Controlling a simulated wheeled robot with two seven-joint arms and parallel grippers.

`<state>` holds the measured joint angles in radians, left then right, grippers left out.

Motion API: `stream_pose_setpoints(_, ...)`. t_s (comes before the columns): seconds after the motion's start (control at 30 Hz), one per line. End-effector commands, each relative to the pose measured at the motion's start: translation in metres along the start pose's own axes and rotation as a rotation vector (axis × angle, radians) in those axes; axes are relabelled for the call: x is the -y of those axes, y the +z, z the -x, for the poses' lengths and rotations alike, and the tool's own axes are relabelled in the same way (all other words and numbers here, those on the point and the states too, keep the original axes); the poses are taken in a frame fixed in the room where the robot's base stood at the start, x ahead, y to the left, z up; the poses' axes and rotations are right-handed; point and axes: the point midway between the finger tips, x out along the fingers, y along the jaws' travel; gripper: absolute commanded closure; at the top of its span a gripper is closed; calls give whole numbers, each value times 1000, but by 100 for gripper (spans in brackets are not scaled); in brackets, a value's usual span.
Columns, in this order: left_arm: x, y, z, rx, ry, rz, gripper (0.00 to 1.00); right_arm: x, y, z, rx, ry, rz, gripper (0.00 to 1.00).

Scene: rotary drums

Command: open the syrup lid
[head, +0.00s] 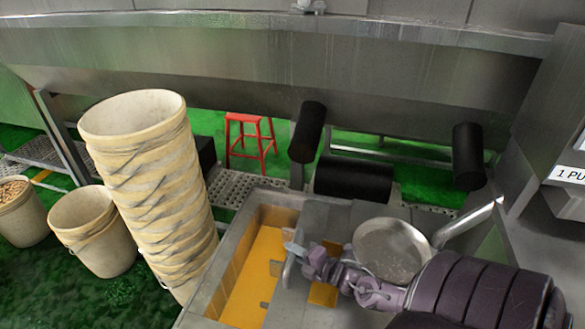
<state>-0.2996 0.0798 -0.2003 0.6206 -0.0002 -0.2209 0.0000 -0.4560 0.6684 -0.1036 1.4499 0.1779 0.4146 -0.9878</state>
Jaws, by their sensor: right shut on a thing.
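The syrup tank (209,289) is a grey metal box at the lower middle, with orange-yellow syrup (252,275) showing through its open left part. The grey metal lid (290,308) covers part of the tank right of the open strip. A bent metal handle (287,272) stands on the lid. My right gripper (291,249) comes in from the lower right and is shut at the handle, its fingertips small in this view. A patch of orange also shows below my right wrist. My arm hides much of the lid's right side. My left gripper is out of view.
A round metal dish (391,249) sits right behind my right arm. A tall stack of cream buckets (152,190) stands close left of the tank, with single buckets (92,232) farther left. Black rollers (353,179) and a large steel drum (250,70) lie behind. A red stool (249,135) stands beyond.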

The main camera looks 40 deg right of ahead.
Motion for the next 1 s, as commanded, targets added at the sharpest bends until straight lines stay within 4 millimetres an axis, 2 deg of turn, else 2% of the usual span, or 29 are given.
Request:
stream_pose_setpoints(0.03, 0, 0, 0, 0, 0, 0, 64, 0, 1, 0, 3, -2, 1, 76)
stream_pose_setpoints(0.17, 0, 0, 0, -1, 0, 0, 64, 0, 1, 0, 3, -1, 1, 59)
stream_pose_setpoints(0.53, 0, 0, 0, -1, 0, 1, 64, 0, 0, 6, 1, -2, 0, 59)
stream_pose_setpoints(1.0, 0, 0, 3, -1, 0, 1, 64, 1, 0, 71, 2, -4, 1, 59)
